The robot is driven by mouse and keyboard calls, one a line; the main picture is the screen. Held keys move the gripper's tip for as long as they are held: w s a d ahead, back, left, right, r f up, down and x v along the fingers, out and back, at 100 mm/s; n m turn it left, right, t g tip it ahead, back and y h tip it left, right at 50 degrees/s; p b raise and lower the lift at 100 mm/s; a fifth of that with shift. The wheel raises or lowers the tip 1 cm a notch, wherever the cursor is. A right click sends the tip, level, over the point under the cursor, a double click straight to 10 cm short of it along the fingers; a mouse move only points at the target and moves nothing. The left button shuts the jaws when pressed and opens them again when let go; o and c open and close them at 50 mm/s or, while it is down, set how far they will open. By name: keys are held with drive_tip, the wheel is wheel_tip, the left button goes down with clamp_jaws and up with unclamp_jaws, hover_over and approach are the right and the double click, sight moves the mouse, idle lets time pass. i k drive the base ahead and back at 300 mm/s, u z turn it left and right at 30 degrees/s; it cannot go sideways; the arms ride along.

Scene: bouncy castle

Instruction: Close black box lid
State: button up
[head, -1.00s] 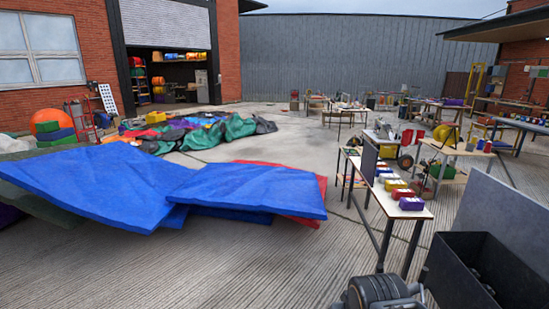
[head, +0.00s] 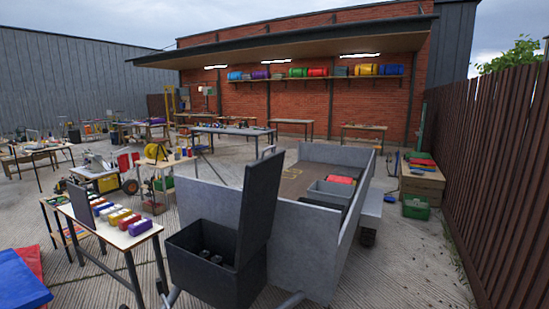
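The black box (head: 215,283) stands at the lower middle of the head view, at the front end of a grey metal trailer. Its lid (head: 261,197) is raised and stands upright along the right side of the box. Inside the open box lie several dark grey objects, too small to name. My gripper is not in view.
The grey trailer (head: 308,238) extends behind the box, holding a grey crate and a red item. A table (head: 95,225) with several coloured blocks stands left of the box. A brown fence (head: 505,190) runs along the right.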

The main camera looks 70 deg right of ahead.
sight(262, 176)
drive_tip(key=z, duration=2.25)
drive_tip(key=k, duration=0.4)
drive_tip(key=z, duration=0.8)
drive_tip(key=i, duration=0.8)
drive_tip(key=u, duration=0.45)
